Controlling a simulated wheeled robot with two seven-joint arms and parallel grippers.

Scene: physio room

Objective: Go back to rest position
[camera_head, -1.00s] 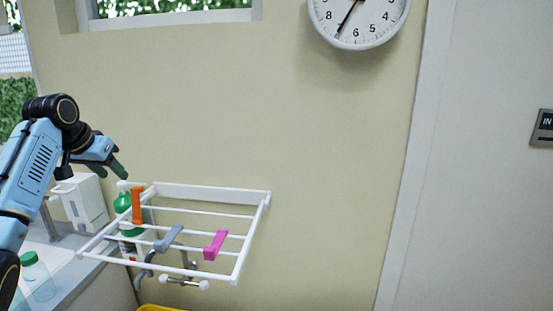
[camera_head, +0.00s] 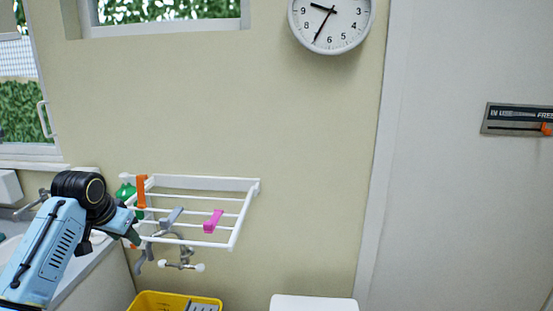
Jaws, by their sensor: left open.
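My left gripper (camera_head: 133,231) is at the lower left of the head view, at the end of my blue arm. Its dark fingers are close to the left side of the white wall rack (camera_head: 247,205), and no object shows between them. An orange clip (camera_head: 141,191), a grey clip (camera_head: 171,217) and a pink clip (camera_head: 213,221) sit on the rack's bars. My right gripper is out of view.
A yellow crate (camera_head: 150,301) and a white surface (camera_head: 313,303) are at the bottom. A door with a sign (camera_head: 513,119) is at right.

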